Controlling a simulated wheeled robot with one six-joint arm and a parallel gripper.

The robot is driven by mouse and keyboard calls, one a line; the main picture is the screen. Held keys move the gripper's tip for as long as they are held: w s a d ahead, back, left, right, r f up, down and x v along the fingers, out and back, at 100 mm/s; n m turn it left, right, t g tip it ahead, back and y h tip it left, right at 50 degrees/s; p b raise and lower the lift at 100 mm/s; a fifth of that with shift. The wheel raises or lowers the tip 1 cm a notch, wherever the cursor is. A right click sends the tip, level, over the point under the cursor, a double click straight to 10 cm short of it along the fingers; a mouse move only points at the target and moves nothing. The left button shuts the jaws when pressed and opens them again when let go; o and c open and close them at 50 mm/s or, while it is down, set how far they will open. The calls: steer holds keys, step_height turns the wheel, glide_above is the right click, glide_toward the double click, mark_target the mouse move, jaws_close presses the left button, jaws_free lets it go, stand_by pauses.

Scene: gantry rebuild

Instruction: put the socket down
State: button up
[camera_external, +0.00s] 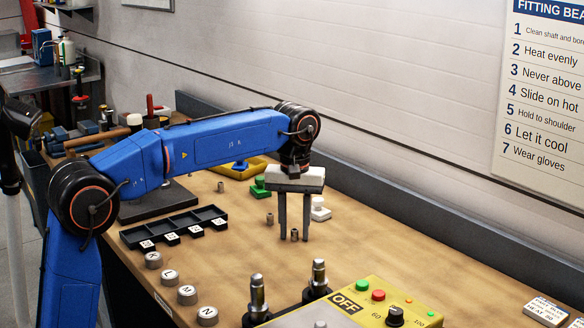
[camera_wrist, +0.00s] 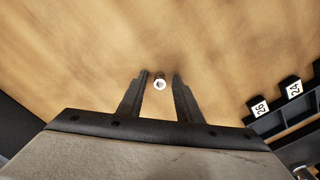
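A small metal socket (camera_external: 294,234) stands upright on the wooden bench top between the tips of my gripper (camera_external: 293,238). In the wrist view the socket (camera_wrist: 160,84) shows its bright hexagonal end, with a narrow gap to the finger on each side. My gripper (camera_wrist: 162,76) points straight down and is open, its fingertips at about bench level. Nothing is held between the fingers.
Another small socket-like piece (camera_external: 269,219) stands just left, and one more (camera_external: 220,187) farther back. A black tray (camera_external: 128,236) with number labels lies left. Lettered grey cylinders (camera_external: 187,294) line the near-left edge. A yellow control box (camera_external: 405,300) stands in front.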

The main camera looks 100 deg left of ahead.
mark_target(294, 231)
steer(key=shift+r, duration=0.1)
step_height(294, 231, up, 12)
stand_by(0.6)
steer(key=s+d+f+m+t+y, duration=0.1)
steer(key=s+d+m, duration=0.25)
steer(key=d, duration=0.85)
steer(key=s+d+f+m, duration=0.1)
steer(key=s+d+m, duration=0.25)
steer(key=d, duration=0.85)
steer(key=s+d+f+m+t, duration=0.2)
steer(key=s+d+f+m, duration=0.2)
steer(key=s+d+f, duration=0.75)
steer(key=s+d+f+m+t, duration=0.1)
steer(key=s+d+f+m, duration=0.1)
steer(key=d+f, duration=0.3)
steer(key=s+d+f+m+h, duration=0.1)
steer(key=s+d+f+m, duration=0.2)
steer(key=d+f, duration=0.3)
step_height(294, 231, down, 5)
steer(key=shift+d+f+m+t, duration=0.15)
steer(key=shift+m+t, duration=0.25)
steer(key=shift+m, duration=0.4)
